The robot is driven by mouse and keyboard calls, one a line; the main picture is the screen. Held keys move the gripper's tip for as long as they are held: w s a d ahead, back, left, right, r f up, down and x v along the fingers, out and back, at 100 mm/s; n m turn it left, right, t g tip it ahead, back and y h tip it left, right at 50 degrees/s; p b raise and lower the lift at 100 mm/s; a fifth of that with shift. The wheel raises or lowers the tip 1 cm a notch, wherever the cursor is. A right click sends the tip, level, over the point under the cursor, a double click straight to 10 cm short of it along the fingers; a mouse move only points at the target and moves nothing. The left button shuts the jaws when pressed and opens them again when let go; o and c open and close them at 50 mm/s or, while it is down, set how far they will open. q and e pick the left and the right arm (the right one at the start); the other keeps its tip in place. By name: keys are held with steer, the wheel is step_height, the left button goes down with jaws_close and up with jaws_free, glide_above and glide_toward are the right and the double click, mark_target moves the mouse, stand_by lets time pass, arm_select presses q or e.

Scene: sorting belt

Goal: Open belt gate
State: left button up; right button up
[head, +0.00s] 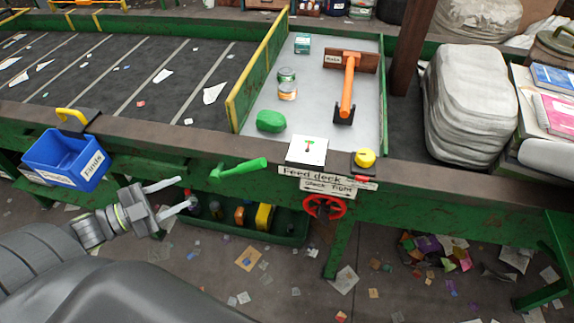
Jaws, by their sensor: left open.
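A green and yellow board (258,72) stands upright between the dark belt (130,80) and the grey feed deck (315,110); it appears to be the closed belt gate. A green lever (238,168) sticks out to the right from the front green rail, and a red handwheel (323,207) sits below the deck sign. My right gripper is not in view.
A blue bin (66,160) labelled "Finds" hangs at the front left, close above my left gripper. A green trough (285,226) with several items lies under the rail. A yellow button (364,158) sits on the front ledge.

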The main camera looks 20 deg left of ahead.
arm_select(q)
steer(key=d+r+m+h, duration=0.1)
steer(key=d+r, duration=0.1)
steer(key=d, duration=0.1)
steer(key=b, duration=0.2)
glide_toward(247, 167)
steer(key=x, duration=0.2)
steer(key=shift+x, duration=1.65)
steer(key=shift+p+x, duration=0.85)
steer(key=shift+x, duration=1.1)
steer(key=shift+p+x, duration=0.35)
steer(key=shift+x, duration=0.7)
steer(key=shift+s+f, duration=0.1)
jaws_close()
